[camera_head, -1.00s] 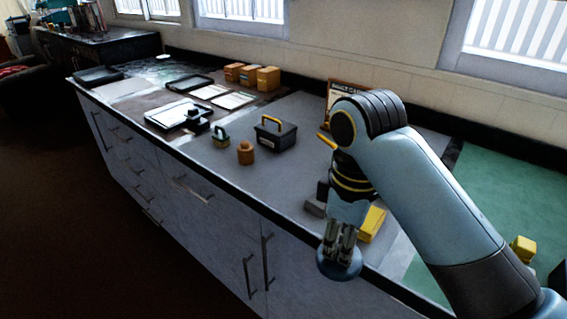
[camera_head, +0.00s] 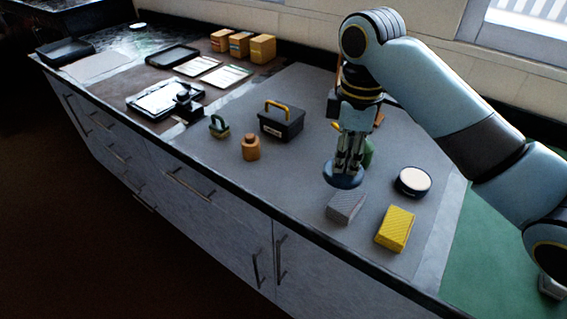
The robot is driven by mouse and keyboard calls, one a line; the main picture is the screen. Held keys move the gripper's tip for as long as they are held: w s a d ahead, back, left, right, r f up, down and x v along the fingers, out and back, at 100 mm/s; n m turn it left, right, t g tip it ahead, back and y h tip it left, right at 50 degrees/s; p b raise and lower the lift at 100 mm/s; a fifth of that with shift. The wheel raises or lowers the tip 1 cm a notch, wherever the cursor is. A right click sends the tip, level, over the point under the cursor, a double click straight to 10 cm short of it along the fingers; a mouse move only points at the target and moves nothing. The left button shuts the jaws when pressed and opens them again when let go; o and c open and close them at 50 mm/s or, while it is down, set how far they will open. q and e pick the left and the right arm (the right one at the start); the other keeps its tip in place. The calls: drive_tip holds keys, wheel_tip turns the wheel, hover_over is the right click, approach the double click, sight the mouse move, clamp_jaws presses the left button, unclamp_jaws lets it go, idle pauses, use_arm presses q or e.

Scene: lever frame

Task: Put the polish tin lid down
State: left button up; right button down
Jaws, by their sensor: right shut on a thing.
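The polish tin lid (camera_head: 343,181) is a dark blue disc. My right gripper (camera_head: 347,165) points down and is shut on it. The lid appears held above the grey mat, just behind the grey block; its exact height is hard to tell. The open polish tin (camera_head: 413,181), dark with a pale filling, stands on the mat to the right of the lid, apart from it. My left gripper is not in view.
A grey block (camera_head: 346,206) and a yellow block (camera_head: 395,228) lie close in front. A green object (camera_head: 368,151) is partly hidden behind my gripper. A toolbox (camera_head: 281,122) and an orange jar (camera_head: 250,148) stand left. Bare grey mat (camera_head: 300,180) lies left of the lid.

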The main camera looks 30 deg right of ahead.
approach(296, 178)
drive_tip(key=shift+s+d+f, duration=0.15)
drive_tip(key=shift+s+f, duration=0.35)
drive_tip(key=shift+s, duration=0.35)
drive_tip(key=shift+w+f, duration=0.7)
drive_tip(key=shift+w, duration=0.1)
wheel_tip(296, 178, down, 3)
drive_tip(key=shift+f, duration=0.4)
drive_tip(key=c, duration=1.2)
unclamp_jaws()
drive_tip(key=shift+f, duration=0.1)
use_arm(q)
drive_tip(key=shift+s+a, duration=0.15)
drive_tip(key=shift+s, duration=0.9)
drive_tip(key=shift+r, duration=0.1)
